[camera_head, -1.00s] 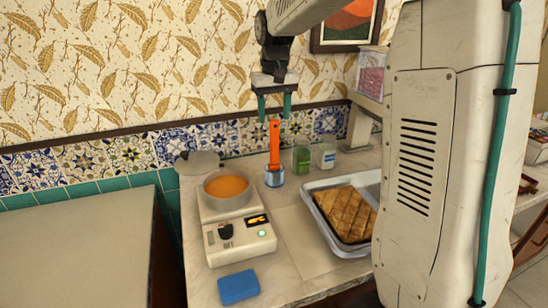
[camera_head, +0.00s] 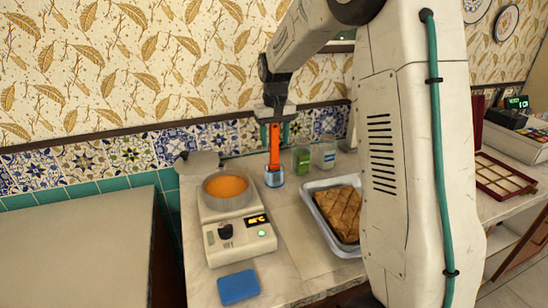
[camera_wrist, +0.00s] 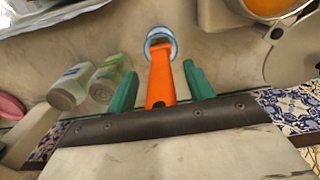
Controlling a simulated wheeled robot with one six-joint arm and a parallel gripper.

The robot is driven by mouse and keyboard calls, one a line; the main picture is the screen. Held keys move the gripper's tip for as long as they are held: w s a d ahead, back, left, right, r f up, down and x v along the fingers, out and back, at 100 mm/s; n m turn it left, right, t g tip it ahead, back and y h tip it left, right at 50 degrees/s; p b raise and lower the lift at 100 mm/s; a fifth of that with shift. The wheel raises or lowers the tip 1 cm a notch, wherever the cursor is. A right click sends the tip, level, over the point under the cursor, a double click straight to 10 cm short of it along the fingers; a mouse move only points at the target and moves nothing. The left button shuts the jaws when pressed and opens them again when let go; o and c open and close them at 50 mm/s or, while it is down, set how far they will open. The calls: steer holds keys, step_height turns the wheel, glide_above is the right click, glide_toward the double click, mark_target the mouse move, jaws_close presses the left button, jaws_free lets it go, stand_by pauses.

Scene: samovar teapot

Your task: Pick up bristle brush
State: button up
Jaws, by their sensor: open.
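The bristle brush (camera_head: 274,148) has an orange handle and stands upright in a small blue-and-white cup (camera_head: 274,177) on the counter. It also shows in the wrist view (camera_wrist: 161,78), with its handle running up between the jaws. The bristles are hidden in the cup. My gripper (camera_head: 275,140) is over the cup, pointing down. In the wrist view its two green fingers (camera_wrist: 161,84) stand apart on either side of the handle, with a visible gap on each side.
Two jars, one green-labelled (camera_head: 302,159) and one pale (camera_head: 327,155), stand just right of the brush. A scale (camera_head: 239,241) with a pan of orange liquid (camera_head: 226,190) is at left front. A pastry tray (camera_head: 318,212) and blue sponge (camera_head: 239,287) lie nearer.

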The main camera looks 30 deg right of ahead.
steer(key=c, duration=1.1)
steer(key=shift+r, duration=0.1)
step_height(320, 180, up, 10)
steer(key=shift+f, duration=0.1)
